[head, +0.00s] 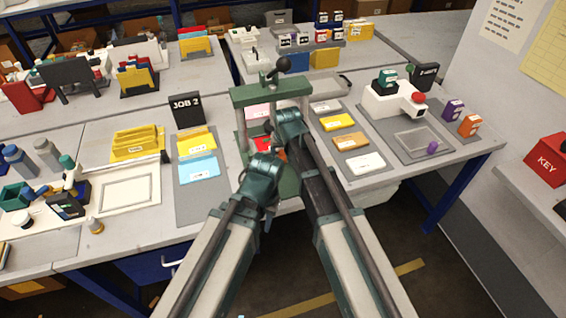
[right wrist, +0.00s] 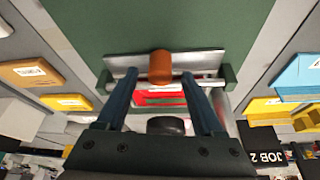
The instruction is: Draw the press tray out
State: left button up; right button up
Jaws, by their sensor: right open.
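The green press (head: 242,98) stands mid-table, with a black-knobbed lever (head: 283,64) on top. In the right wrist view the press tray shows a silver front plate (right wrist: 208,62) with an orange-brown handle (right wrist: 160,66). Red and white pieces (right wrist: 160,96) lie behind it, between green side rails. My right gripper (right wrist: 160,76) is open, its fingers on either side of the handle; I cannot tell if they touch it. In the head view my right gripper (head: 288,122) covers most of the tray.
A grey mat with yellow and blue cards (head: 200,167) lies left of the press, under the JOB 2 sign (head: 188,108). A card mat (head: 375,185) lies to the right. A white machine with a red button (head: 392,100) stands further right.

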jog(key=b+x, duration=0.1)
jog(key=x, duration=0.1)
jog(key=shift+w+f, duration=0.15)
jog(key=shift+f, duration=0.2)
pick_arm(q)
notch_tip(320, 180, down, 2)
jog(key=shift+f, duration=0.25)
pick_arm(e)
grip_shut()
dwell(0.8)
